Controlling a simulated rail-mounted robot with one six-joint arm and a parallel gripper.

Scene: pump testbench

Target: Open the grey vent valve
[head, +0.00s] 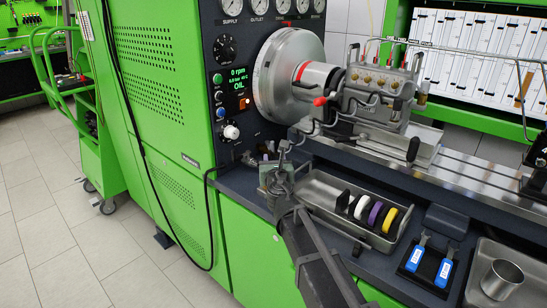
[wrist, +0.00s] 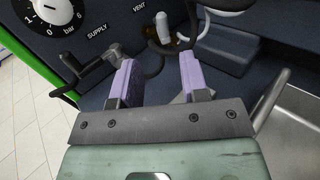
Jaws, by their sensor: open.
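My gripper (wrist: 158,75) is open, its two purple-padded fingers spread with nothing between them. In the head view my gripper (head: 273,178) is low in front of the green cabinet's dark panel. A grey lever valve (wrist: 112,56) is under the SUPPLY label, just beyond the left finger. In the head view a small grey valve (head: 249,159) shows left of my gripper. The VENT label (wrist: 138,6) is at the top of the wrist view. A fitting below it is partly cut up by dark hoses, so I cannot tell its handle's position.
A black hose (head: 208,220) hangs beside the cabinet. A metal tray (head: 340,200) with coloured rings is right of my gripper. A steel cup (head: 502,280) stands farther right.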

